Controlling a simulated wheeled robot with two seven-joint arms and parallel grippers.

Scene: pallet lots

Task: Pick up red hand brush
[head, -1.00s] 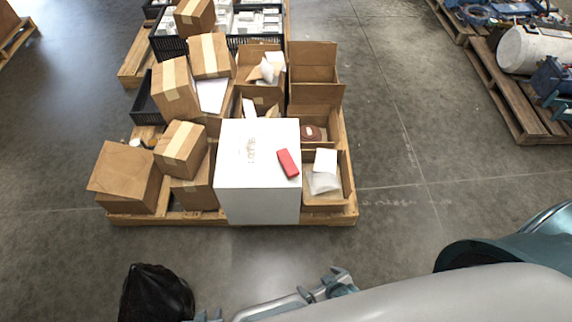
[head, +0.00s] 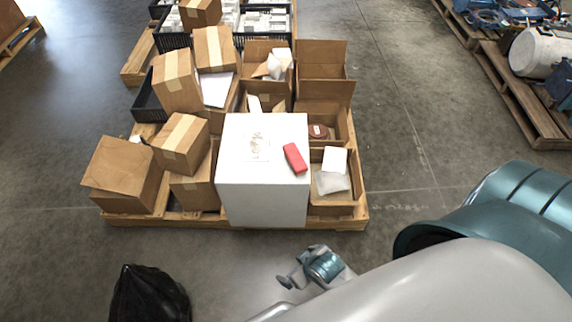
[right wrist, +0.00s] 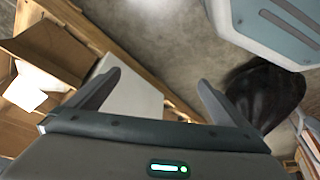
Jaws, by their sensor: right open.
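The red hand brush (head: 295,158) lies on top of the large white box (head: 262,195), near the right part of its top face. My right gripper (head: 300,276) is in front of the pallet, lower in the head view, apart from the box and the brush. In the right wrist view its two fingers (right wrist: 158,90) are spread with nothing between them. The white box (right wrist: 135,92) shows behind the fingers there; I cannot make out the brush in that view. My left gripper is not in view.
The box stands on a wooden pallet (head: 340,224) among cardboard boxes (head: 182,143) and open cartons (head: 333,197). A black bag (head: 148,296) is on the floor at the lower left. Bare floor lies right of the pallet; another pallet (head: 525,105) is at the far right.

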